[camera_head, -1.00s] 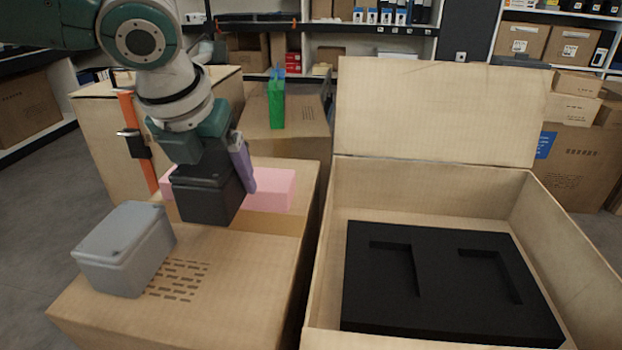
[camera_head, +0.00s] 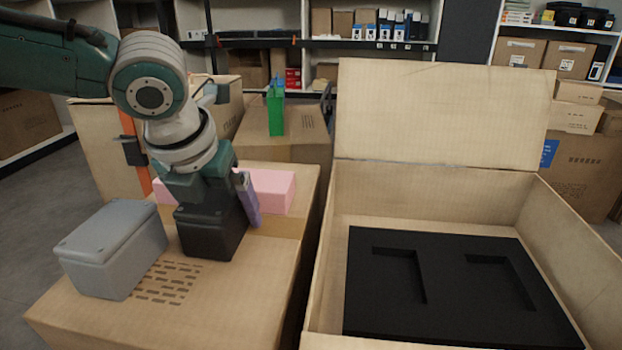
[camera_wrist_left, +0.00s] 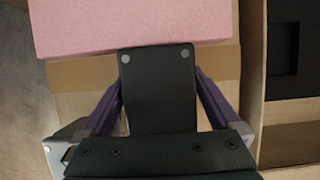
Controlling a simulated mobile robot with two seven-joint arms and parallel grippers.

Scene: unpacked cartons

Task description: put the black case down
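The black case (camera_head: 212,234) is upright on or just above the top of the closed carton (camera_head: 225,290), right of the grey case (camera_head: 112,250). Its underside meets the cardboard in the picture, but I cannot tell if it bears its full weight. My left gripper (camera_head: 222,205) is above it, shut on it with a purple finger against each side. In the left wrist view the black case (camera_wrist_left: 158,90) sits between both fingers (camera_wrist_left: 160,95). My right gripper is not in view.
A pink box (camera_head: 270,190) lies just behind the black case. An open carton (camera_head: 322,270) with a black foam insert (camera_head: 440,310), holding two empty recesses, stands to the right. A green object (camera_head: 275,112) stands on a carton behind. The closed carton's front is free.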

